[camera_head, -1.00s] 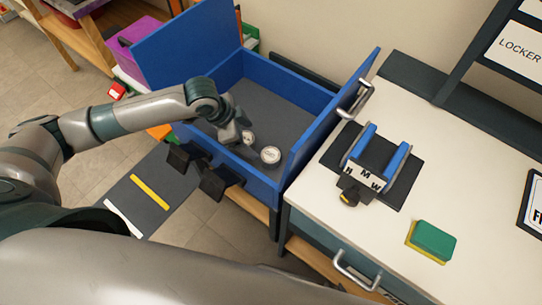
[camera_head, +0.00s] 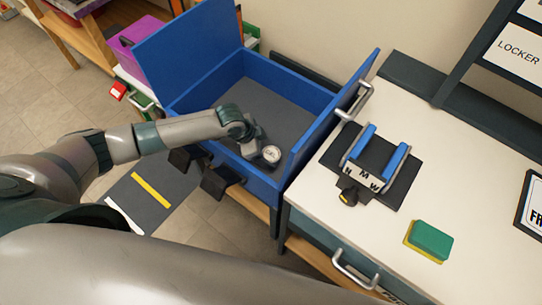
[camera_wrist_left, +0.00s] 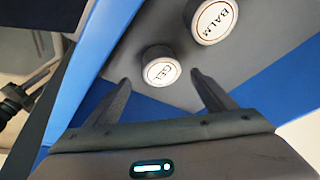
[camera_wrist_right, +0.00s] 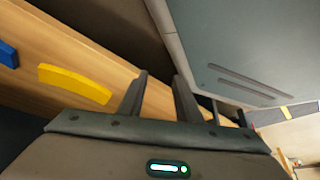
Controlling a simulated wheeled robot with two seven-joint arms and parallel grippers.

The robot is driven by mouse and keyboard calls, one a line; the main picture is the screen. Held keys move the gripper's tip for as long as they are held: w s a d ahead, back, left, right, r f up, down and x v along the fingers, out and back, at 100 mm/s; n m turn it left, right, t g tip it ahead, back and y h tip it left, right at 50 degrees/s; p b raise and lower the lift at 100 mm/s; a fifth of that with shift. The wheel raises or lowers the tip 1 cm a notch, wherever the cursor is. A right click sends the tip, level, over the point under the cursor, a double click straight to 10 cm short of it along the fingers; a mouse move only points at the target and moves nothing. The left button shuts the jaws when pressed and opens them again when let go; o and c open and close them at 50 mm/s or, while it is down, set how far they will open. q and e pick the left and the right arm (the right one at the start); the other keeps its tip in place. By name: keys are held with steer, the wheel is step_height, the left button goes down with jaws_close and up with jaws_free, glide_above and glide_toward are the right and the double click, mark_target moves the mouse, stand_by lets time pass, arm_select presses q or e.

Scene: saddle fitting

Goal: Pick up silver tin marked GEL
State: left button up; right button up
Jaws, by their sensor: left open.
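The silver tin marked GEL (camera_wrist_left: 162,70) shows in the left wrist view, with a dark side and a pale round lid. It stands on the grey floor of the blue box. My left gripper (camera_wrist_left: 160,80) is open and empty, its fingertips on either side of the tin in the picture, with no contact visible. A second tin, marked BALM (camera_wrist_left: 215,20), stands close by to the upper right. In the head view one tin (camera_head: 271,154) shows beside my left gripper; its label is too small to read. My right gripper (camera_wrist_right: 160,82) is open and empty.
The blue box (camera_head: 222,89) has raised walls around the tins. To its right, a white worktop (camera_head: 460,180) holds a blue-railed fixture (camera_head: 375,160) and a green and yellow sponge (camera_head: 431,240). Dark blocks (camera_head: 218,182) stick out at the box's front.

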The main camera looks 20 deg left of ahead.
mark_target(270, 155)
arm_select(q)
steer(key=shift+f, duration=0.15)
arm_select(e)
steer(key=shift+w+r, duration=0.1)
steer(key=shift+w, duration=0.05)
arm_select(q)
steer(key=shift+w+d+f, duration=0.15)
steer(key=shift+w+f, duration=0.1)
steer(key=shift+f, duration=0.25)
steer(key=p+x, duration=0.1)
steer(key=x, duration=0.1)
steer(key=shift+w+f, duration=0.15)
steer(key=shift+f, duration=0.25)
steer(key=shift+w+d+f, duration=0.15)
steer(key=shift+d+f, duration=0.05)
steer(key=shift+f, duration=0.35)
arm_select(e)
steer(key=s, duration=0.1)
steer(key=s+d, duration=0.1)
steer(key=s+g, duration=0.1)
steer(key=shift+d+f, duration=0.15)
steer(key=shift+f, duration=0.25)
steer(key=shift+w, duration=0.1)
arm_select(q)
steer(key=shift+c, duration=0.3)
steer(key=c, duration=1.2)
steer(key=shift+r, duration=0.1)
